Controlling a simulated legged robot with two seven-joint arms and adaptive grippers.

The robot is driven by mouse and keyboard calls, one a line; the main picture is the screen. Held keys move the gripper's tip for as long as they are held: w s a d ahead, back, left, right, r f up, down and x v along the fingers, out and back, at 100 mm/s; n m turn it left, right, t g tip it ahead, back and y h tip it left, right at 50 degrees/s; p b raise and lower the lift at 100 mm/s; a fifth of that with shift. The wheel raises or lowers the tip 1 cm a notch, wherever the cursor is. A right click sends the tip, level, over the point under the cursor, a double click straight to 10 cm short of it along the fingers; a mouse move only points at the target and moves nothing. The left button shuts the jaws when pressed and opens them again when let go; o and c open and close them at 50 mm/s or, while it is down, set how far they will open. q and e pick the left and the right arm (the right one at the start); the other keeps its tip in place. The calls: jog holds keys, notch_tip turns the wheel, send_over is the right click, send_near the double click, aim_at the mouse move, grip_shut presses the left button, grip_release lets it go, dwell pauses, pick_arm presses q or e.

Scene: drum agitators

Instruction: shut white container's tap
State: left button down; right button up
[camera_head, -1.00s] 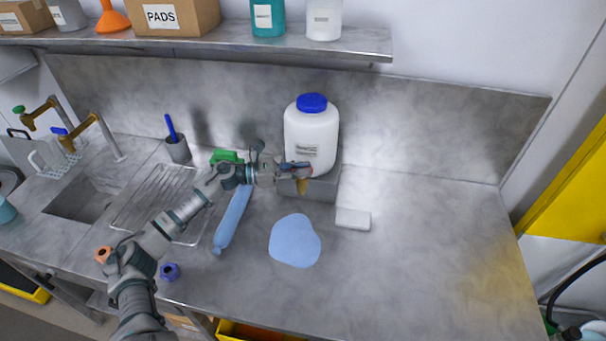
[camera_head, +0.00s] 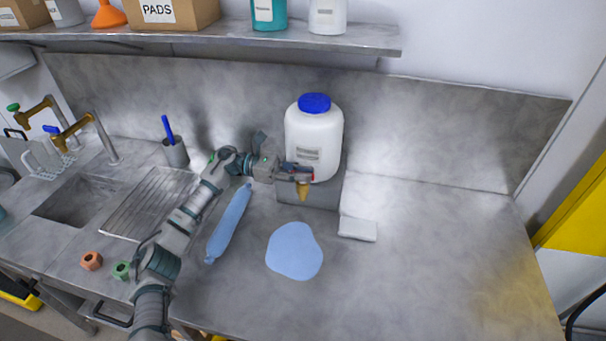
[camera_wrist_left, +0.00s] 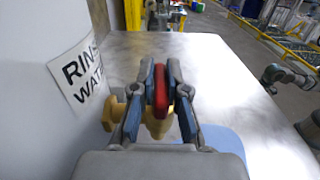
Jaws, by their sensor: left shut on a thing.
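The white container (camera_head: 314,132) with a blue lid stands on a grey block (camera_head: 322,196) against the back wall. Its brass tap (camera_head: 303,191) points down at the front. My left gripper (camera_head: 300,173) is at the tap, just in front of the container. In the left wrist view the two fingers of my left gripper (camera_wrist_left: 160,88) are shut on the red tap handle (camera_wrist_left: 161,94), which stands along the view between them. The yellow tap body (camera_wrist_left: 110,112) shows behind the fingers.
A light blue puddle-like patch (camera_head: 294,251) lies on the counter (camera_head: 420,270) below the tap. A white pad (camera_head: 357,229) lies to its right, a blue bag-like roll (camera_head: 229,226) to its left. The sink (camera_head: 75,200) is far left. The counter's right side is clear.

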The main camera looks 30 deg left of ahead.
pick_arm(q)
jog(key=shift+a+r, duration=0.15)
jog(key=shift+r, duration=0.1)
jog(key=c, duration=1.3)
grip_release()
jog(key=shift+o, duration=0.6)
jog(key=shift+f, duration=0.15)
jog(key=v, duration=1.2)
jog(key=shift+w, duration=0.15)
jog(key=shift+a+f, duration=0.1)
jog(key=shift+f, duration=0.05)
